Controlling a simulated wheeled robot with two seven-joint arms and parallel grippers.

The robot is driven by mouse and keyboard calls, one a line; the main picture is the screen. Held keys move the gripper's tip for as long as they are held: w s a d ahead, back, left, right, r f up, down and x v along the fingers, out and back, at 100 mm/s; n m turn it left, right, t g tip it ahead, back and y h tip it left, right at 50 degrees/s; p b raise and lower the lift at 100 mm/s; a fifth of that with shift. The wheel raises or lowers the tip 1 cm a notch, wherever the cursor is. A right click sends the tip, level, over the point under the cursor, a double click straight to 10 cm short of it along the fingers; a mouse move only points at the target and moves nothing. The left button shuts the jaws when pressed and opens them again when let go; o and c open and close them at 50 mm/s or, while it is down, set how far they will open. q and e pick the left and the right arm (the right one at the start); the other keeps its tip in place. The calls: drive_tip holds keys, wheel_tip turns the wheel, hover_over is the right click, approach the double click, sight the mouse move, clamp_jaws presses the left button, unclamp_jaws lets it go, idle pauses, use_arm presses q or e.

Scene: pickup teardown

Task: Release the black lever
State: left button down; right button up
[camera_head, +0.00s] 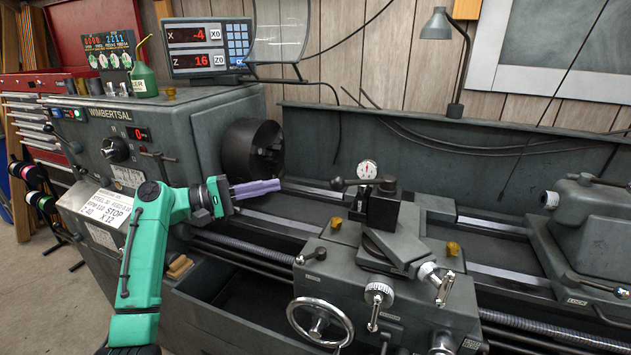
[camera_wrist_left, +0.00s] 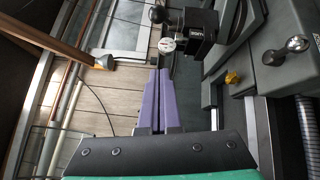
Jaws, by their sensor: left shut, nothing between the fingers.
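A black lever with a round ball knob (camera_head: 338,184) sticks out to the left from the top of the dark tool post (camera_head: 383,208) on the lathe carriage. In the left wrist view the knob (camera_wrist_left: 157,14) is at the top, beside the tool post (camera_wrist_left: 199,32). My left gripper (camera_head: 277,186) has purple fingers that are shut and empty. It points right towards the lever and is apart from it, in front of the chuck. The fingers also show in the left wrist view (camera_wrist_left: 159,74). My right gripper is in neither view.
The dark chuck (camera_head: 251,150) is just behind my left gripper. A white dial gauge (camera_head: 367,169) stands behind the lever. A handwheel (camera_head: 320,322) and the tailstock (camera_head: 592,228) are at the front and right. Open space lies between fingers and tool post.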

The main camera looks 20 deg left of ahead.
use_arm(q)
drive_tip(key=w+d+r+p, duration=0.1)
drive_tip(key=w+d+p, duration=0.2)
drive_tip(key=d+p, duration=0.4)
drive_tip(key=d, duration=0.4)
drive_tip(key=shift+w+p, duration=0.2)
drive_tip(key=shift+p, duration=0.1)
drive_tip(key=shift+w+a, duration=0.1)
drive_tip(key=shift+f, duration=0.1)
